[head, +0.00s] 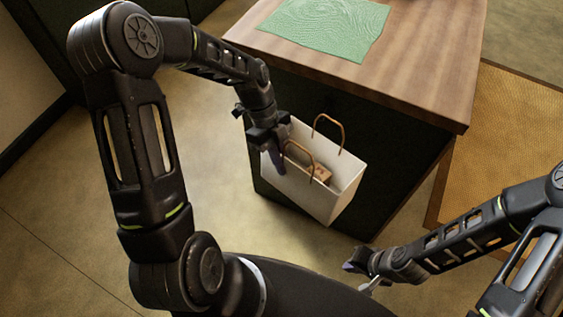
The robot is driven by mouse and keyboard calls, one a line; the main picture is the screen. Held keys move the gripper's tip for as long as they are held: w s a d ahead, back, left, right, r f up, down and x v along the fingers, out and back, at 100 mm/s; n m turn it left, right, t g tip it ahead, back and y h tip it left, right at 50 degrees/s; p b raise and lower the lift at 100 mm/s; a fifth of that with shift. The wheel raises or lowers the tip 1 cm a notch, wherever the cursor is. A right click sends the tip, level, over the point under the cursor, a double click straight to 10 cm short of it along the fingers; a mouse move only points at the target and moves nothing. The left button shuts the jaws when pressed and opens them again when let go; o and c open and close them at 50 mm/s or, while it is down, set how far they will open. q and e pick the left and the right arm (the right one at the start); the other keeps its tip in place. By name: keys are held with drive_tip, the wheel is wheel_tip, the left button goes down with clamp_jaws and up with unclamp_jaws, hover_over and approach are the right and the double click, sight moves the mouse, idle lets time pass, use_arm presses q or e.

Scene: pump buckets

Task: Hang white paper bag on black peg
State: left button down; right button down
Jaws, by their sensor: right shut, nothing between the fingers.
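The white paper bag (309,190) hangs tilted beside the dark side of the wood-topped counter, with its open top facing up. Two brown loop handles stand up from its rim, and a small brown box (322,174) shows inside. My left gripper (277,160) is at the bag's left upper corner, by the near handle, and looks shut on the bag there; the fingertips are partly hidden. My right gripper (358,268) is shut and empty at the lower right, below the bag and apart from it. I cannot make out a black peg.
The wooden counter top (430,75) has a green textured mat (325,28) on it. Its corner juts out right of the bag. A tan woven mat (510,130) lies on the floor to the right. The floor at left is clear.

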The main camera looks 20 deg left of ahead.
use_arm(q)
drive_tip(key=c, duration=1.5)
unclamp_jaws()
drive_tip(key=shift+c, duration=0.2)
drive_tip(key=v, duration=0.7)
drive_tip(key=shift+a+r, duration=0.2)
drive_tip(key=shift+r, duration=0.1)
drive_tip(key=shift+w, duration=0.15)
